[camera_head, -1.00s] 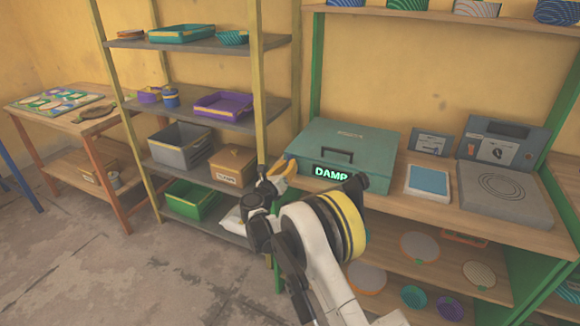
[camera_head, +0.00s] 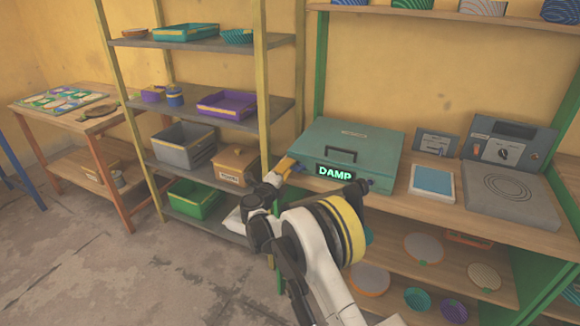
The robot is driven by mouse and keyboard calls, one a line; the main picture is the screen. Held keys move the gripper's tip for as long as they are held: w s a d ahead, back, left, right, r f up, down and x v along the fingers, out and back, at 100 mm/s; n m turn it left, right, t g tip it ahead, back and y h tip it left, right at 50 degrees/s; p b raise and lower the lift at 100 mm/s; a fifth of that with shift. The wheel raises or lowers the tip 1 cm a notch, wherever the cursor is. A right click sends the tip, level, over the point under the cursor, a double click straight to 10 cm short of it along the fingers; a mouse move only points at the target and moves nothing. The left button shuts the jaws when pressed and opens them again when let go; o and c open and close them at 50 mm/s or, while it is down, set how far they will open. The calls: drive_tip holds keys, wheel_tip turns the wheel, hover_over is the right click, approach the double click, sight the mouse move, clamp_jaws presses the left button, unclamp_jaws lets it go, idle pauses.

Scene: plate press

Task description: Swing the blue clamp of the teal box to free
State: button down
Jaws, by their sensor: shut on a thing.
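The teal box (camera_head: 385,148) stands closed on the wooden bench, with a dark handle on its lid. A dark panel (camera_head: 335,173) on its front reads "DAMP" in glowing letters. A small bit of blue (camera_head: 298,168) shows at the fingertips, and looks like the blue clamp. The rest of it is hidden by the gripper, so its angle cannot be told. My arm crosses in front of the bench and covers part of the box's lower front edge.
A white tray with a blue pad (camera_head: 432,181) lies right of the box. Beyond it are a grey ringed slab (camera_head: 511,194) and a grey control unit (camera_head: 507,142) with a knob. A shelf rack (camera_head: 262,110) stands close to my gripper's left.

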drive_tip(key=shift+f+n, duration=0.15)
drive_tip(key=shift+n, duration=1.15)
drive_tip(key=c, duration=1.5)
unclamp_jaws()
drive_tip(key=shift+o, duration=0.2)
